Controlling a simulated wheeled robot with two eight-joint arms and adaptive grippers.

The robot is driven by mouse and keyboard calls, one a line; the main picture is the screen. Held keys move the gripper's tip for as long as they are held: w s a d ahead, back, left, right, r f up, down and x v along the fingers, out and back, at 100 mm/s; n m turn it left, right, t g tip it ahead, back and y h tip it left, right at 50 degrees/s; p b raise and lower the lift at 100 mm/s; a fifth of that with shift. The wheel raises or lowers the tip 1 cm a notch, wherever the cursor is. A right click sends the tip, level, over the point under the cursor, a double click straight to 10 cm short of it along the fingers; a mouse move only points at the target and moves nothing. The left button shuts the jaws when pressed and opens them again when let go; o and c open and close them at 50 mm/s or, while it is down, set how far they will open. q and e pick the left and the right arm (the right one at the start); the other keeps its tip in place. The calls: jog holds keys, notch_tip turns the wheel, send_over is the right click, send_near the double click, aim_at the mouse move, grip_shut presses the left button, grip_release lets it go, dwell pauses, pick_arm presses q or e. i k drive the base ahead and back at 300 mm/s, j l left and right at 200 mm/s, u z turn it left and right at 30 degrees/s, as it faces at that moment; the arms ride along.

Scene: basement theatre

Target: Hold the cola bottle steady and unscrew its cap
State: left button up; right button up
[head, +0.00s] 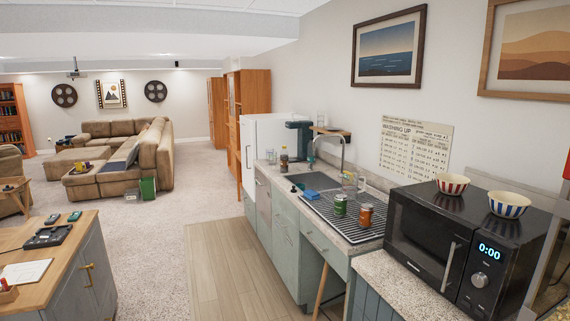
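A small dark bottle (284,159), which looks like the cola bottle, stands upright at the far end of the kitchen counter (262,171), left of the sink (310,181). It is too small in the head view to make out its cap clearly. Neither of my grippers shows in the head view, and nothing is touching the bottle.
A drying rack (350,232) holds a green can (340,204) and an orange-brown jar (366,215). A black microwave (430,245) with two striped bowls stands nearer, at right. A wooden-topped cabinet (62,261) is at left. The wood floor (225,270) between is clear.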

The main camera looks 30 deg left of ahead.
aim_at(284, 154)
jog(key=i+j+u, duration=0.4)
jog(key=j, duration=0.2)
jog(key=i+j+u, duration=0.85)
jog(key=i+u, duration=0.4)
jog(key=i, duration=3.3)
jog(key=i+z, duration=0.35)
jog(key=i+j+z, duration=0.2)
jog(key=i+z, duration=0.2)
